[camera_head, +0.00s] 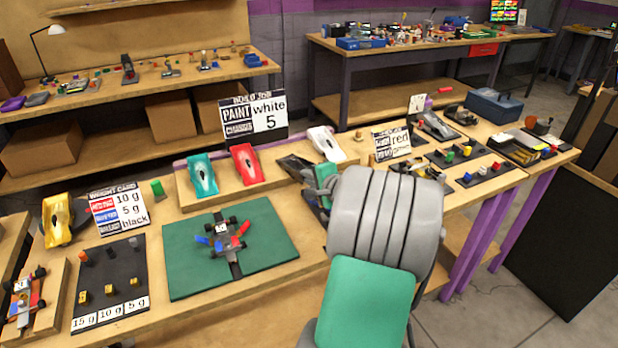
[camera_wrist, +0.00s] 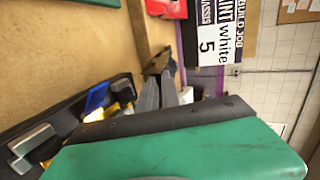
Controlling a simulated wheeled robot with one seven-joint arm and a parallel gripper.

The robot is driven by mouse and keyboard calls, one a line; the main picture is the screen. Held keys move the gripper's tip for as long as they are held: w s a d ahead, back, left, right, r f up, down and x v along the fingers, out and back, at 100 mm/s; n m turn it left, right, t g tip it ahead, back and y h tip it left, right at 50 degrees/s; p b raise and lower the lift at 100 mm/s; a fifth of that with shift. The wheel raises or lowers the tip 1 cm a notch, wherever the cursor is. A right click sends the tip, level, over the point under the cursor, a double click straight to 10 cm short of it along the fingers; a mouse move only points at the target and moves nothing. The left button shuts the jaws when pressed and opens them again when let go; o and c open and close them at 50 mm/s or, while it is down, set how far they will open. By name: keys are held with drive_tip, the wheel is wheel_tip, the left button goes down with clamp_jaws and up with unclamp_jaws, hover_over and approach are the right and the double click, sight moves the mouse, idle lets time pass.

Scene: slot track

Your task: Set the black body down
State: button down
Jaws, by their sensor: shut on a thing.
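The black body (camera_head: 294,164) is at the front of the raised wooden shelf, between the red body (camera_head: 246,163) and the white body (camera_head: 326,144). My gripper (camera_head: 311,180) is at its near end, partly hidden behind my arm. In the wrist view the grey fingers (camera_wrist: 160,92) are closed on the black body (camera_wrist: 157,63), of which only a small part shows. I cannot tell whether its underside touches the shelf. A teal body (camera_head: 202,175) stands left of the red one.
The sign reading white 5 (camera_head: 253,117) stands behind the shelf. A green mat (camera_head: 275,243) with a small car chassis (camera_head: 227,238) lies in front. A yellow body (camera_head: 57,220) is at far left. My arm hides the bench at right of the mat.

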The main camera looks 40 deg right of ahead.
drive_tip(key=shift+f, duration=0.2)
drive_tip(key=c, duration=1.6)
unclamp_jaws()
drive_tip(key=shift+r, duration=0.1)
drive_tip(key=shift+o, duration=0.2)
